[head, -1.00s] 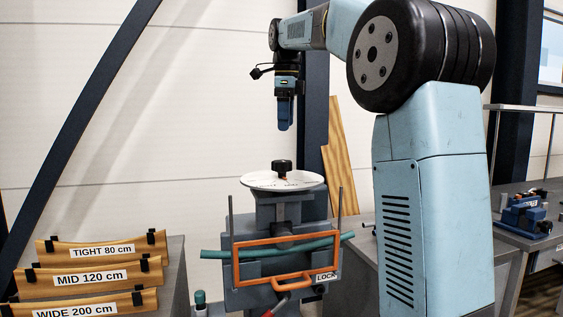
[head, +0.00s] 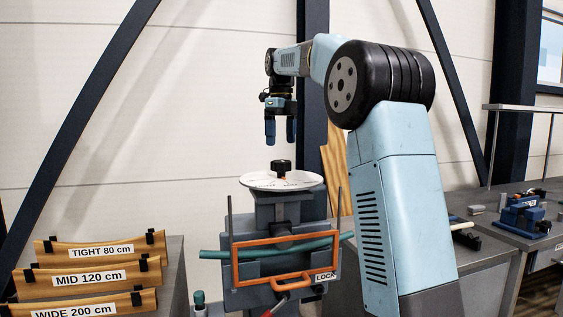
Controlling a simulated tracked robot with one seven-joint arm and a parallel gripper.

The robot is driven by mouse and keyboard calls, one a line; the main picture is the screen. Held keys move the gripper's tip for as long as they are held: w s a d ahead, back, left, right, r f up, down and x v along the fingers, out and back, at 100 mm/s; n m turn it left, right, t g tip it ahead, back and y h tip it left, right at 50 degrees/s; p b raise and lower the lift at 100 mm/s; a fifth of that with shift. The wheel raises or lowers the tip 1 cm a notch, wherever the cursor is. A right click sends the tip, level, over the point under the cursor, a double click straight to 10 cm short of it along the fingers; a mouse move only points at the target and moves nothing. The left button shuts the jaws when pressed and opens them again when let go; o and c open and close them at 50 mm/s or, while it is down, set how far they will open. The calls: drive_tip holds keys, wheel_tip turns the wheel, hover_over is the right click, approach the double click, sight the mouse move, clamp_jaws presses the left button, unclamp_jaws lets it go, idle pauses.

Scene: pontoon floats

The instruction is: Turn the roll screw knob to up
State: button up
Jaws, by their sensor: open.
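The roll screw knob (head: 281,167) is a small black knob standing at the middle of a white round dial (head: 258,182). The dial has markings that are too small to read, with a small orange mark by the knob. It sits on top of a grey-blue machine stand. My gripper (head: 281,140) points straight down above the knob, with its two blue fingers apart and nothing between them. A gap shows between the fingertips and the knob's top.
An orange frame (head: 234,262) with a LOCK label (head: 325,276) and a teal tube (head: 215,254) are on the stand below the dial. Wooden formers labelled TIGHT, MID and WIDE (head: 90,280) stand at left. A bench (head: 490,240) with a blue vise (head: 524,217) is at right.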

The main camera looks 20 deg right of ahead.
sight(280, 166)
wheel_tip(280, 166, down, 8)
drive_tip(key=shift+r, duration=0.2)
idle(0.3)
drive_tip(key=c, duration=0.9)
drive_tip(key=shift+d, duration=0.15)
drive_tip(key=shift+c, duration=0.7)
drive_tip(key=shift+n, duration=0.3)
